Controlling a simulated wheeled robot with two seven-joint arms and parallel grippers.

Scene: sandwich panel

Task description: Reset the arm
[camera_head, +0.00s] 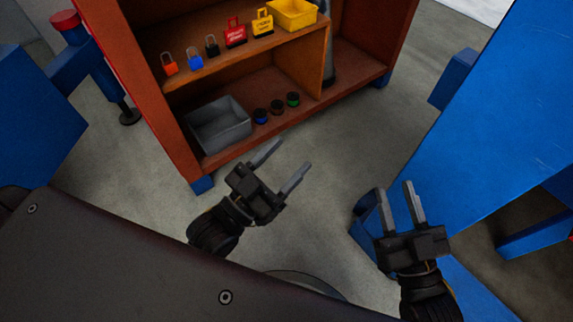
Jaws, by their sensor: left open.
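My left gripper (281,166) is open and empty, above the grey floor in front of the orange shelf unit (180,122). Its two fingers point up and to the right, and nothing lies between them. My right gripper (396,204) has its two fingers spread apart with nothing between them. It is at the right, in front of a blue panel (480,110). Both grippers are apart from the shelf's contents.
Blue structures stand at left (35,120) and right. Bare floor (325,165) lies between the grippers.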

